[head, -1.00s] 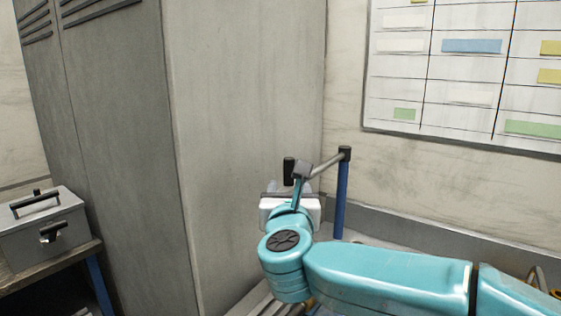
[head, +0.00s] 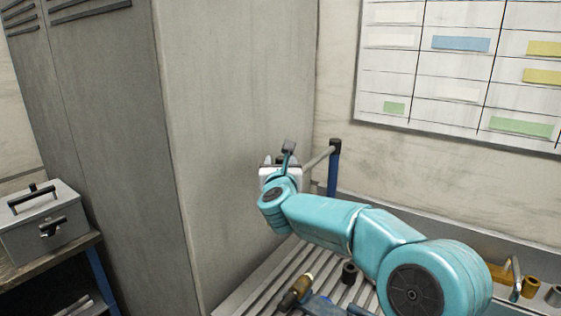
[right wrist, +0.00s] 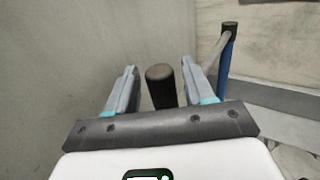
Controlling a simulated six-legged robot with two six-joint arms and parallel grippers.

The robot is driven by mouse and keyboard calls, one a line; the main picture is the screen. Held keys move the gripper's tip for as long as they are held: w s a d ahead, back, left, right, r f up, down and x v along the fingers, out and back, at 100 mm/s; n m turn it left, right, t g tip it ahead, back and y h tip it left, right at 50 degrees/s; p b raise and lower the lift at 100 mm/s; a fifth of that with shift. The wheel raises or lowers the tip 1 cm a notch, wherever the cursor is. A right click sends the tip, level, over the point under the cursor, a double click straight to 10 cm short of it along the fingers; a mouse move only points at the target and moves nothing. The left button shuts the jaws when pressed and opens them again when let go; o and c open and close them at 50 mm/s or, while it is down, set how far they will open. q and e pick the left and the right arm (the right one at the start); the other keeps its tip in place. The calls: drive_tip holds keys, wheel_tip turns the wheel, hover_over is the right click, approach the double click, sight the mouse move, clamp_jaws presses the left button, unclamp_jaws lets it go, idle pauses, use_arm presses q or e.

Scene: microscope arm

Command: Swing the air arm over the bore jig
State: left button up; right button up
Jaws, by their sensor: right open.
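The air arm shows in the head view as a blue post (head: 333,176) with a dark cap and a grey beam (head: 317,159) reaching left towards my right gripper (head: 279,172). In the right wrist view, a black upright grip (right wrist: 161,88) stands between the two fingers of my right gripper (right wrist: 159,80), with a gap on each side. The gripper is open. The blue post also shows there at the right (right wrist: 226,65). In the head view the wrist mostly hides the black grip. I cannot pick out the bore jig. My left gripper is not in view.
A tall grey cabinet (head: 235,110) stands left of and behind the gripper. Below my arm is a slatted bench (head: 258,290) with a brass-and-dark tool (head: 296,291) and a dark cylinder (head: 349,272). A grey toolbox (head: 42,222) sits at far left.

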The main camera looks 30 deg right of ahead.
drive_tip(key=shift+s+d, duration=0.1)
clamp_jaws()
drive_tip(key=s+d+n+t+y+b, duration=0.1)
drive_tip(key=s+d+b, duration=0.2)
drive_tip(key=s+b, duration=0.4)
drive_tip(key=shift+d+y, duration=0.4)
unclamp_jaws()
drive_tip(key=shift+w, duration=0.1)
